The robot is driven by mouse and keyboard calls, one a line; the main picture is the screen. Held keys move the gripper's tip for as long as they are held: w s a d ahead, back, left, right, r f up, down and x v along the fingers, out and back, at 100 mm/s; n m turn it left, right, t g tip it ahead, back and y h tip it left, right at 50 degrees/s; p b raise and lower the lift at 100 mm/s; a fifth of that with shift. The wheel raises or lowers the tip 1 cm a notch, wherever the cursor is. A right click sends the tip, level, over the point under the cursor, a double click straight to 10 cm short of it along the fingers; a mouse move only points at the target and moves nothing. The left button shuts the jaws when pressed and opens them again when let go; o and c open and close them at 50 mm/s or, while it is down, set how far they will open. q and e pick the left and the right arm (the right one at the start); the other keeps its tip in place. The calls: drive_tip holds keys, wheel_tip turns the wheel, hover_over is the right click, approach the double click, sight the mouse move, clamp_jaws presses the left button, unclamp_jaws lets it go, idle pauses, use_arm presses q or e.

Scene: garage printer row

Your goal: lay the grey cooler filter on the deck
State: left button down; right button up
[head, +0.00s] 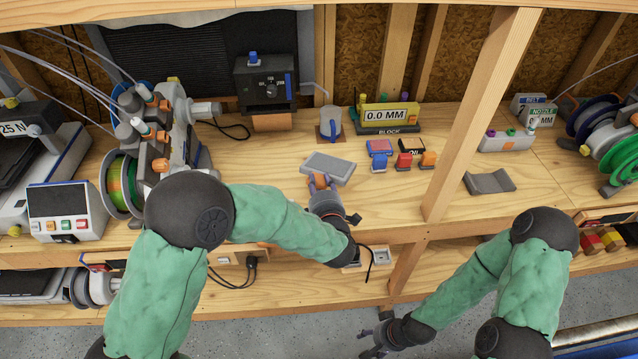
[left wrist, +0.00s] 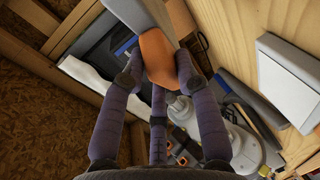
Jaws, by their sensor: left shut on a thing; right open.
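The grey cooler filter (head: 328,167) is a flat grey slab with an orange tab (head: 320,181) on its near side. My left gripper (head: 319,186) is shut on the orange tab, with the slab just beyond the fingertips. In the left wrist view the fingers (left wrist: 159,82) close around the orange tab (left wrist: 158,57). The slab is over the middle of the wooden deck (head: 275,200); I cannot tell whether it touches. My right gripper (head: 372,342) is open and empty, low in front of the bench.
A grey angled holder (head: 489,182) lies on the right. A wooden post (head: 470,135) rises to the right. A spool machine (head: 165,130) is on the left.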

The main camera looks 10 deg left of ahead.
use_arm(q)
drive_tip(key=shift+f+b, duration=1.1)
drive_tip(key=shift+f, duration=0.2)
drive_tip(key=shift+f+b, duration=1.65)
drive_tip(key=shift+f, duration=1)
drive_tip(key=c, duration=0.8)
unclamp_jaws()
drive_tip(key=shift+c, duration=0.2)
drive_tip(key=v, duration=1.2)
drive_tip(key=shift+a+f, duration=0.15)
drive_tip(key=shift+f, duration=0.05)
